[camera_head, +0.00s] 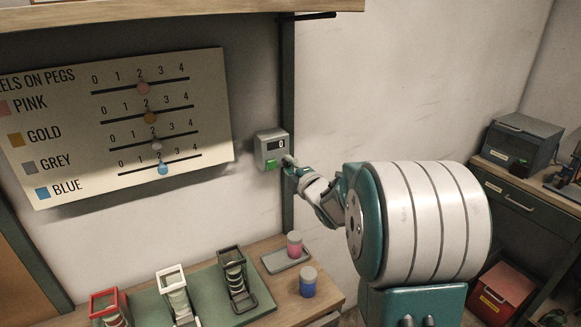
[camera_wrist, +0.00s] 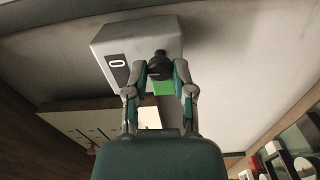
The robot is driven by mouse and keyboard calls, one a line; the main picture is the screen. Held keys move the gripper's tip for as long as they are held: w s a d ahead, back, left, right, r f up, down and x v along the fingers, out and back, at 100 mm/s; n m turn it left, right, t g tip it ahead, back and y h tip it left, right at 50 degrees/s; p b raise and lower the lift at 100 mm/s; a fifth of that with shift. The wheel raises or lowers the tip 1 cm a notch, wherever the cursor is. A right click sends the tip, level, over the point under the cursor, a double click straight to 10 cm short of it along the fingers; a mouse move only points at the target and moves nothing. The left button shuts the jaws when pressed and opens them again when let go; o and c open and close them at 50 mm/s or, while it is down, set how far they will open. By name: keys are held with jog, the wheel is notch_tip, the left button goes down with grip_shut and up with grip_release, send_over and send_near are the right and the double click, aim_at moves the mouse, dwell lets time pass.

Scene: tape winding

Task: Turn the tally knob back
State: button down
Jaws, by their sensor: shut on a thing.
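The grey tally box (camera_head: 270,142) is mounted on the wall beside the green post, and its small display reads 0. The box also shows in the wrist view (camera_wrist: 130,40), with a green part (camera_wrist: 163,88) low on its face. The black tally knob (camera_wrist: 159,62) sticks out of the box's side. My gripper (camera_wrist: 161,74) has one finger on each side of the knob and is shut on it. In the head view my gripper (camera_head: 289,165) reaches the box's right side and hides the knob.
A wall board (camera_head: 215,110) with sliders for pink, gold, grey and blue hangs left of the box. Below, a bench (camera_head: 262,247) bears red, white and black frames holding reels, plus pink and blue spools. A side bench (camera_head: 520,195) stands at the right.

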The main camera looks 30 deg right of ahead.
jog(key=shift+a+f+n, duration=0.1)
jog(key=shift+f+n, duration=0.15)
jog(key=shift+n, duration=0.25)
jog(key=shift+c, duration=2.4)
grip_release()
jog(key=shift+a+r, duration=0.1)
jog(key=s, duration=1.2)
jog(key=shift+d, duration=0.2)
